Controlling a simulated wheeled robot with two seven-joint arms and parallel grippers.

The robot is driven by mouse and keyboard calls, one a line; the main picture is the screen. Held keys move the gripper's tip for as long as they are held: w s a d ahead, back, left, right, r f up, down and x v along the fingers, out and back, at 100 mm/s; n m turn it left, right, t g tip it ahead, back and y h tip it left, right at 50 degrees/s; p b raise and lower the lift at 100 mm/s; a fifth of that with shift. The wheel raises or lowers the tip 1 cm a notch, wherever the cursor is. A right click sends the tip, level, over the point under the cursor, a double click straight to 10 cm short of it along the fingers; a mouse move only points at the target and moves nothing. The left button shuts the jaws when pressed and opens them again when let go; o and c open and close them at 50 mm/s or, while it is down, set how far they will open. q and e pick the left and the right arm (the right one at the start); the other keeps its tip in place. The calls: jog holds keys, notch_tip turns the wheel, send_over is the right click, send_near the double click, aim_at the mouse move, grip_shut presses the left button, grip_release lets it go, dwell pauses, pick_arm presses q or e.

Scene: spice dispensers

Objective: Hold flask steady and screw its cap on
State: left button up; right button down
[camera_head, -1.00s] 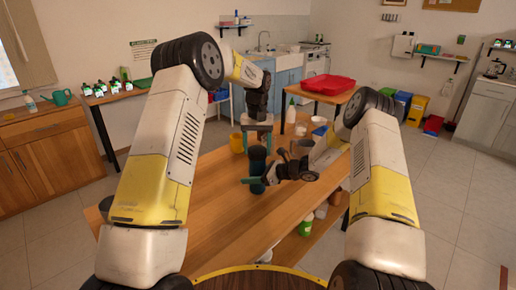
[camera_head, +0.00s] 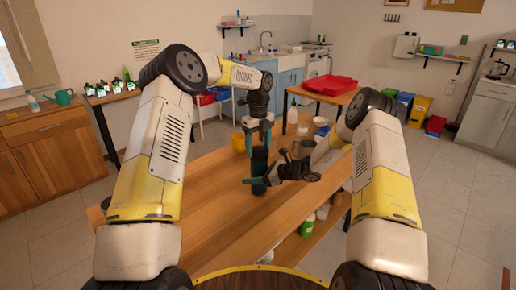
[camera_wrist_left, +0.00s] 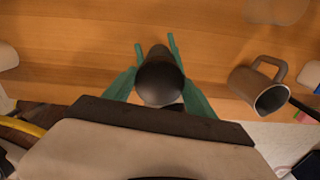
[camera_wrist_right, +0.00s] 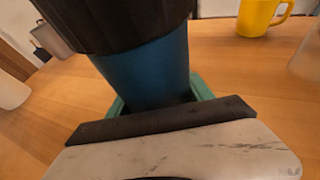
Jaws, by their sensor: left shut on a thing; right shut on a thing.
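The blue flask (camera_head: 260,170) stands upright on the wooden table, and its blue body fills the middle of the right wrist view (camera_wrist_right: 150,75). The dark cap (camera_wrist_right: 120,20) sits at its top. From above, the cap shows as a dark round shape in the left wrist view (camera_wrist_left: 160,82). My left gripper (camera_head: 259,140) points down from above and is shut on the cap. My right gripper (camera_head: 257,182) comes in level from the right, lower down, and is shut on the flask body. The contact between cap and flask neck is hidden.
A yellow mug (camera_wrist_right: 257,15) stands behind the flask. A grey mug (camera_wrist_left: 245,82) is close to my left gripper. A red tray (camera_head: 330,84) lies on another table behind. The wooden tabletop (camera_head: 200,225) in front is clear.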

pick_arm(q)
jog(key=m, duration=0.7)
jog(key=shift+w+d, duration=0.1)
jog(key=m, duration=0.5)
jog(key=shift+d, duration=0.1)
jog(key=o, duration=1.3)
jog(key=shift+r, duration=2.25)
